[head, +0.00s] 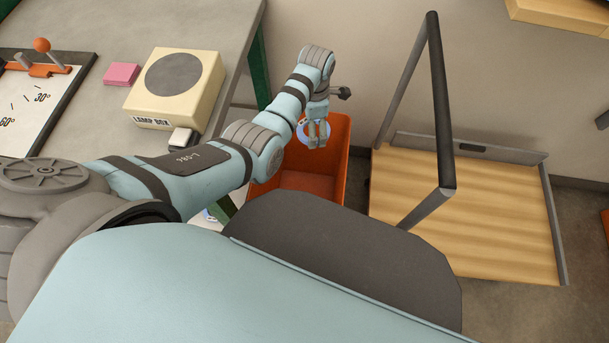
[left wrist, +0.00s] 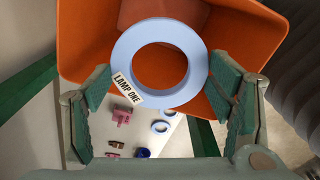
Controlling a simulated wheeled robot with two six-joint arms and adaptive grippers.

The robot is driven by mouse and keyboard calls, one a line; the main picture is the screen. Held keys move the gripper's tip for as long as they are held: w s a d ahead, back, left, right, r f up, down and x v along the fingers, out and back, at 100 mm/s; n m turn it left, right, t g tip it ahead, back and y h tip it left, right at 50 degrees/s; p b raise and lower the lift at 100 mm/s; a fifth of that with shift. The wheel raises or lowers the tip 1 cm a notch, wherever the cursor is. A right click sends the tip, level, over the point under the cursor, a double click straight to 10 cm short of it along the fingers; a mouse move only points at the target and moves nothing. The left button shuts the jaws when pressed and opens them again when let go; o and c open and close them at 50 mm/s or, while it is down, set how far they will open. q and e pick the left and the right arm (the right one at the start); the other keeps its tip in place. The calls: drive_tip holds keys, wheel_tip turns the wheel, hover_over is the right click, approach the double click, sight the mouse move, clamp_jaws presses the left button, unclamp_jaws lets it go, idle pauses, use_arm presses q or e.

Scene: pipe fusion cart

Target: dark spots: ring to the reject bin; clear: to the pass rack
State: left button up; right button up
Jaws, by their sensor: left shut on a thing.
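My left gripper (head: 316,143) is shut on a pale blue ring (head: 326,131), over the upper part of an open orange bin (head: 341,160). In the left wrist view the ring (left wrist: 195,62) sits between the fingers of the gripper (left wrist: 160,92), with a "LAMP ONE" label on its lower left. No dark spots show on the face turned to this camera; the other face is hidden. The orange bin (left wrist: 88,40) is behind the ring there, and the part of its inside that shows looks empty. My right gripper is not in view. I cannot identify a pass rack.
A lamp box (head: 203,83) and a pink block (head: 121,74) stand on the grey table (head: 110,20) at left. A wooden-decked cart (head: 500,215) with a grey handle is right of the bin. Below, more rings (left wrist: 167,113) and small pink parts (left wrist: 121,117) lie on a white surface.

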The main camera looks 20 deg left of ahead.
use_arm(q)
drive_tip(key=s+a+f+b, duration=0.2)
drive_tip(key=f+b, duration=0.2)
drive_tip(key=f, duration=0.3)
drive_tip(key=s+a+f+n+b, duration=0.1)
drive_tip(key=f+b, duration=0.3)
drive_tip(key=f, duration=0.4)
drive_tip(key=shift+s+a+b, duration=0.4)
drive_tip(key=shift+s+a, duration=0.05)
drive_tip(key=shift+s, duration=0.05)
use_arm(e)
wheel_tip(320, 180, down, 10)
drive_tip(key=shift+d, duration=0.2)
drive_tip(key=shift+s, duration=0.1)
use_arm(q)
drive_tip(key=o, duration=1.3)
wheel_tip(320, 180, up, 12)
drive_tip(key=shift+r, duration=0.1)
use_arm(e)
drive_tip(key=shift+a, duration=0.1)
